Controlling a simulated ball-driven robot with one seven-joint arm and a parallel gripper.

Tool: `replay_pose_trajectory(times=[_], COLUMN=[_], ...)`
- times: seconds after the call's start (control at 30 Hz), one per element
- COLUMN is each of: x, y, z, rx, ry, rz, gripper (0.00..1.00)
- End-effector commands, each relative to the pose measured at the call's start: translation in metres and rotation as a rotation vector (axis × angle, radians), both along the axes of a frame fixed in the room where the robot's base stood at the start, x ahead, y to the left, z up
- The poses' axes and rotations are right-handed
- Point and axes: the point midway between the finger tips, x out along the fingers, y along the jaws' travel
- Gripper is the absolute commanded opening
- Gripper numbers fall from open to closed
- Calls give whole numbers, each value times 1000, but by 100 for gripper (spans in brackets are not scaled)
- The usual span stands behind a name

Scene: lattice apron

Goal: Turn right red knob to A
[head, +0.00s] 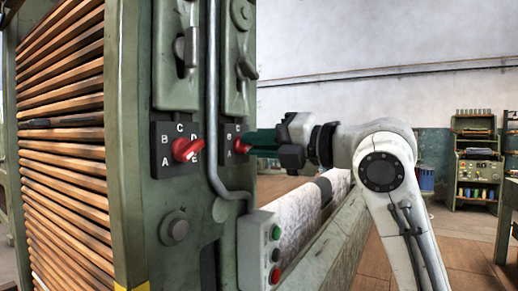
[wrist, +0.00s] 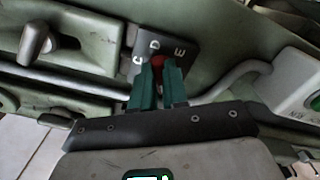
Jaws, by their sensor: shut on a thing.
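The right red knob (head: 241,144) sits on a dark dial plate on the right green panel, with letters B and A showing at its left. In the wrist view, the red knob (wrist: 157,61) is between the green fingertips, and the letters C, D and E show on the plate around it. My gripper (head: 251,142) reaches in from the right, with its green fingers at the knob; in the wrist view the gripper (wrist: 158,74) is shut on the knob. The fingers hide much of the knob, so I cannot tell which letter it points to.
A second red knob (head: 187,149) is on the left panel, its dial lettered A to E. A grey pipe (head: 213,110) runs between the panels and bends below the right dial. A button box (head: 262,252) stands below my gripper. Levers hang above both dials.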

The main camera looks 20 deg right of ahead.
Motion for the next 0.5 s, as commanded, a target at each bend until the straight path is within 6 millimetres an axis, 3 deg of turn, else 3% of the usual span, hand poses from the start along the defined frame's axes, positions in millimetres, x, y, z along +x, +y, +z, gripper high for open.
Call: replay_pose_trajectory(times=[0.5], x=[2], y=[0], z=[3], rx=[-25], ry=[-25], rz=[-2], gripper=[0])
